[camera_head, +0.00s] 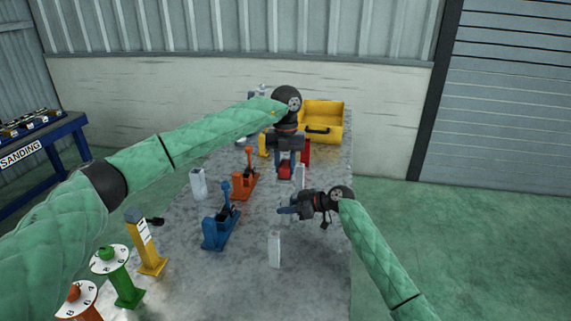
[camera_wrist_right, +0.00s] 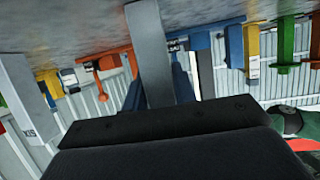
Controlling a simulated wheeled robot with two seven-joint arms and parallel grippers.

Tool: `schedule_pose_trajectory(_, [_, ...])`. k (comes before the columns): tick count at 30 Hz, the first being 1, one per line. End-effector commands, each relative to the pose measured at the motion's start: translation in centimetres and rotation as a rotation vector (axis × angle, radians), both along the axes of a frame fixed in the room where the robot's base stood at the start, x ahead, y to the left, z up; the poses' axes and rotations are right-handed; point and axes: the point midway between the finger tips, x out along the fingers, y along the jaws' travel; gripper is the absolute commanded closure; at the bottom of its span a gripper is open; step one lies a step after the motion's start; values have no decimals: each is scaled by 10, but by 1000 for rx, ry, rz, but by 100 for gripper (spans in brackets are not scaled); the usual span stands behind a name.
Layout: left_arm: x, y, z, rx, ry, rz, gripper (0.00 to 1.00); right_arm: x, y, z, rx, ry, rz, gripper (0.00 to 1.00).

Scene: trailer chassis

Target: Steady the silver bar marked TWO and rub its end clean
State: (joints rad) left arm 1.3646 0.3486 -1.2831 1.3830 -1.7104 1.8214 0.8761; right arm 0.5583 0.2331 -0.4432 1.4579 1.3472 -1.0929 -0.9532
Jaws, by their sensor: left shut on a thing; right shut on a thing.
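My left gripper (camera_head: 287,165) points down at the far part of the table, over a small red fixture (camera_head: 285,174). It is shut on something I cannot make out. My right gripper (camera_head: 284,210) is lower and nearer, pointing left. A silver bar (camera_wrist_right: 148,50) runs up to the gripper body in the upside-down right wrist view. Another silver bar (camera_head: 300,172) stands beyond the right gripper. I cannot read TWO on any bar.
A yellow bin (camera_head: 322,113) is at the back. The table's front right is clear.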

Motion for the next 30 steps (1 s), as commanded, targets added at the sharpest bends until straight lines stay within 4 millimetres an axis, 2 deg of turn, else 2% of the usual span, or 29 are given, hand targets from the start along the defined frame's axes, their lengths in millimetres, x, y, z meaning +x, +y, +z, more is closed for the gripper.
schedule_pose_trajectory(11, [0,0,-9,1,0,-69,89,0,0,0,0,0,0,98])
schedule_pose_trajectory(30, [0,0,-67,1,1,-67,89,0,0,0,0,0,0,98])
